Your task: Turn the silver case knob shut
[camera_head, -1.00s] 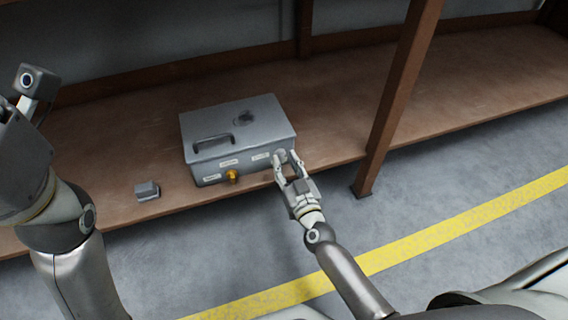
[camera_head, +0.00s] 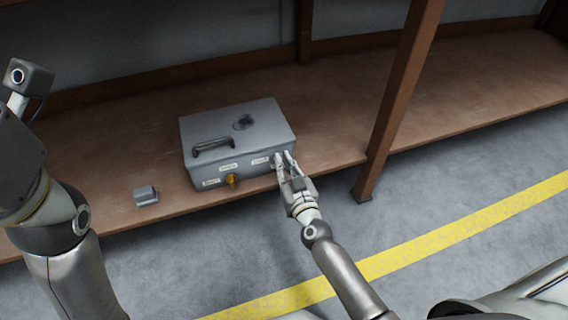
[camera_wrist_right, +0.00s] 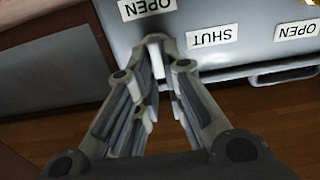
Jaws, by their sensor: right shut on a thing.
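The grey metal case (camera_head: 225,140) sits on the brown shelf, with a dark handle and a dark round spot on its lid. The silver knob (camera_wrist_right: 155,42) is on the case's front face near its right end, between white labels reading OPEN and SHUT. My right gripper (camera_head: 284,158) is at that end of the front face. In the right wrist view its fingers (camera_wrist_right: 157,50) close around the knob, which they partly hide. I cannot read the knob's exact turn. My left arm shows at the left edge, but its fingers are not in view.
A brass-coloured knob (camera_head: 232,181) sticks out of the case's front, left of the silver one. A small grey block (camera_head: 146,195) lies on the shelf (camera_head: 330,145) left of the case. A brown post (camera_head: 395,100) stands to the right.

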